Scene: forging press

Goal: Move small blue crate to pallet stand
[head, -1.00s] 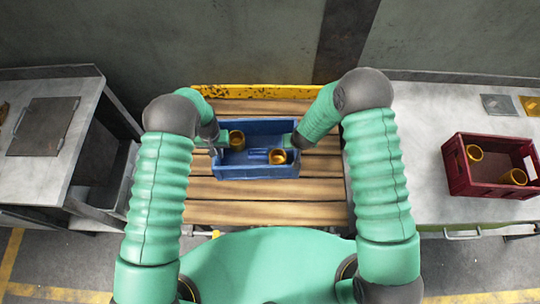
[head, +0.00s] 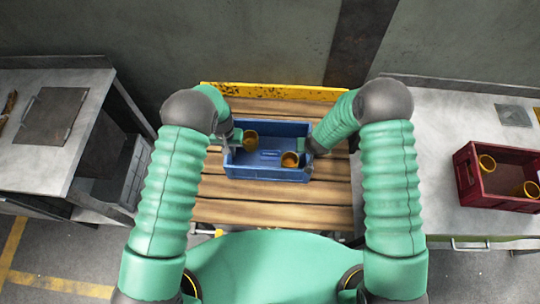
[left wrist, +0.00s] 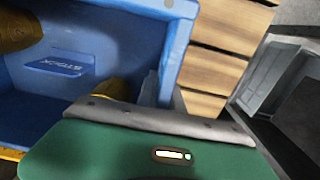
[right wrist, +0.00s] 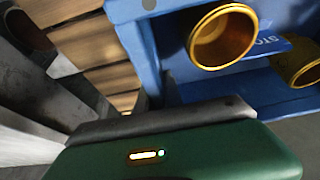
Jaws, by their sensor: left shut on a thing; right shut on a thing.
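The small blue crate (head: 268,172) is over the wooden slats of the pallet stand (head: 270,212), near its back half. I cannot tell whether it rests on the slats or hangs just above them. Two orange cups (head: 250,138) (head: 290,160) are inside it. My left gripper (head: 235,139) is shut on the crate's left end wall. My right gripper (head: 306,145) is shut on its right end wall. The crate also shows in the left wrist view (left wrist: 110,30) and the right wrist view (right wrist: 165,40). The fingertips are partly hidden.
A red crate (head: 470,180) with orange cups stands on the grey counter (head: 435,190) at right. A grey bench (head: 85,95) with a dark plate stands at left. A yellow edge (head: 275,92) runs along the stand's back, before the wall. The front slats are clear.

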